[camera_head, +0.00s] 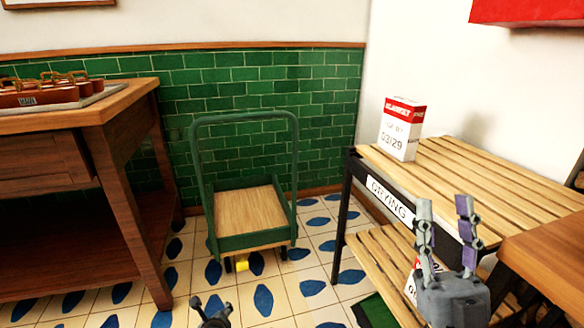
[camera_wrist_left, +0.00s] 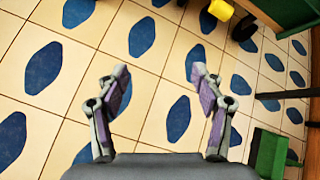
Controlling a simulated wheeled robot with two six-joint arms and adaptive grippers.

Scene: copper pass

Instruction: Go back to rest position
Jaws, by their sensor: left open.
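My right gripper (camera_head: 444,203) stands upright at the lower right of the head view, in front of the slatted rack. Its two fingers are apart with nothing between them. My left gripper shows only as a dark tip (camera_head: 213,310) at the bottom edge of the head view. In the left wrist view my left gripper (camera_wrist_left: 155,80) is open and empty, with its fingers spread over the tiled floor (camera_wrist_left: 165,70). The rest of the left arm is out of view.
A green cart (camera_head: 254,239) stands by the green tiled wall, with a yellow piece (camera_head: 242,265) below it. A wooden table (camera_head: 125,104) with copper pans is at left. The slatted rack (camera_head: 480,180) at right bears a white-and-red box (camera_head: 400,138).

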